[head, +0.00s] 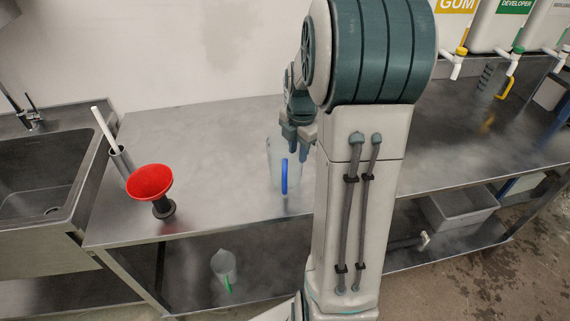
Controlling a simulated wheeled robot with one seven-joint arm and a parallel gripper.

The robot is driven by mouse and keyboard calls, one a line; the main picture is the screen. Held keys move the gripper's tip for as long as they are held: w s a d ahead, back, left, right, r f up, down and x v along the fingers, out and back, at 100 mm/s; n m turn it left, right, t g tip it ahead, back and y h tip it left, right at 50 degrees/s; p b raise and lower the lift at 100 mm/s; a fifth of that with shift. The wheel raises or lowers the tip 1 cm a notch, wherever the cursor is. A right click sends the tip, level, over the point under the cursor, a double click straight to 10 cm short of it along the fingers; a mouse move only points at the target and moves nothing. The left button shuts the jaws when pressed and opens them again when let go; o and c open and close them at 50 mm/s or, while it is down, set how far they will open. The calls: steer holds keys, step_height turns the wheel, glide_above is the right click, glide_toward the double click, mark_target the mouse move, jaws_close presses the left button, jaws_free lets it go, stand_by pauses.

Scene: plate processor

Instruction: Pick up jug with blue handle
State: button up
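The jug (275,152) is translucent and pale. It stands upright on the steel table, left of my arm column. Its bright blue handle (284,178) faces the camera. My gripper (298,147) points down at the jug's upper right side, just above the handle, and hides part of the rim. Its two dark fingertips look apart, with nothing visible between them. I cannot tell whether they touch the jug.
A red funnel (151,181) on a dark base and a grey holder with a white stick (104,130) stand at the left, near the sink (45,185). A green-handled jug (224,265) and a grey bin (460,210) are on the lower shelf.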

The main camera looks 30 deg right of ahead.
mark_target(298, 167)
steer(key=shift+f, duration=1.6)
jaws_close()
steer(key=shift+r, duration=0.15)
steer(key=shift+r, duration=0.45)
step_height(298, 167, up, 3)
steer(key=shift+f+b, duration=0.15)
steer(key=shift+b, duration=0.2)
steer(key=d+r+b, duration=0.1)
steer(key=d+r, duration=0.6)
steer(key=d, duration=0.4)
steer(key=shift+s+d+b, duration=0.15)
steer(key=shift+d+b, duration=0.1)
steer(key=shift+b, duration=0.05)
